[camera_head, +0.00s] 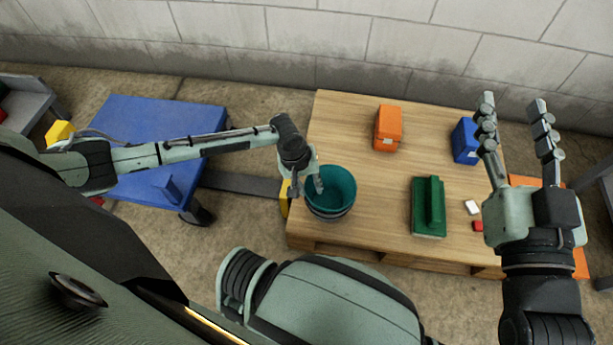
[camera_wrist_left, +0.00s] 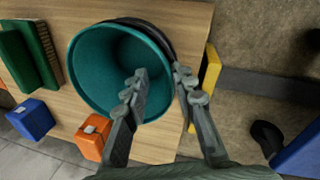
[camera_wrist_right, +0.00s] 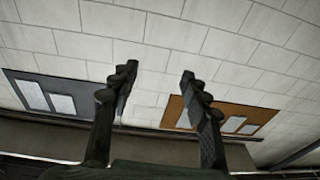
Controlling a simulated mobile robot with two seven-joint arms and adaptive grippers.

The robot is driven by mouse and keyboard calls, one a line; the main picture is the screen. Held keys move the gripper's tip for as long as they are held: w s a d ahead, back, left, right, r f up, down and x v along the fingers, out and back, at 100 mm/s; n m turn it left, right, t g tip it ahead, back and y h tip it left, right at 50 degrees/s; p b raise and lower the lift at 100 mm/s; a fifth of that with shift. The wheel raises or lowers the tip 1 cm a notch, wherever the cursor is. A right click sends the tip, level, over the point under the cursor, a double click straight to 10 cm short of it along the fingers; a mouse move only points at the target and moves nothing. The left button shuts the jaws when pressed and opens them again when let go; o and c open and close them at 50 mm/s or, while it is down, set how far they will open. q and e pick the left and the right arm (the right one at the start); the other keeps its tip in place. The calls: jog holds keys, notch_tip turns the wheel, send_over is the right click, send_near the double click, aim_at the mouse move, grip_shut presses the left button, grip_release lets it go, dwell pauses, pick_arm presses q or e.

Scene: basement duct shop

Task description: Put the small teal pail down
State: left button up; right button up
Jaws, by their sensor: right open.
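The small teal pail (camera_head: 338,184) is at the left edge of the wooden pallet, its open mouth facing up. In the left wrist view the pail (camera_wrist_left: 98,72) appears large, with its empty inside showing. A dark grey round rim (camera_wrist_left: 150,28) shows just behind and below it; I cannot tell how far the pail sits into it. My left gripper (camera_head: 308,186) straddles the pail's wall, one finger inside and one outside, shut on it. My right gripper (camera_head: 513,102) is raised at the right, open and empty.
The wooden pallet (camera_head: 350,130) carries an orange box (camera_head: 388,128), a blue box (camera_head: 465,141), a green block-like object (camera_head: 429,208) and small white and red pieces. A blue cart (camera_head: 165,115) stands left. The pallet's middle is clear. A yellow piece (camera_wrist_left: 208,72) is beside the pail.

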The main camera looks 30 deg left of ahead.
pick_arm(q)
jog(key=shift+r, duration=0.65)
jog(key=p+v, duration=0.2)
jog(key=v, duration=0.3)
jog(key=w+p+v, duration=0.1)
jog(key=v, duration=0.5)
jog(key=s+d+r+m+t+h, duration=0.3)
jog(key=d+r+m+t, duration=0.35)
jog(key=d, duration=0.65)
jog(key=s+a+r+m+t+y, duration=0.1)
jog(key=a+r+m+t+y, duration=0.2)
jog(key=a+r, duration=0.6)
jog(key=shift+s+a+r+y, duration=0.3)
jog(key=shift+s+r, duration=0.1)
jog(key=shift+r, duration=0.15)
pick_arm(e)
jog(key=s+d+f+g+h, duration=0.2)
jog(key=d+f+g+h, duration=0.2)
jog(key=f, duration=1)
jog(key=d+g, duration=0.3)
jog(key=d, duration=0.1)
jog(key=shift+s+d+m+h, duration=0.3)
jog(key=shift+s, duration=0.05)
jog(key=shift+f+g, duration=0.1)
jog(key=shift+g, duration=0.2)
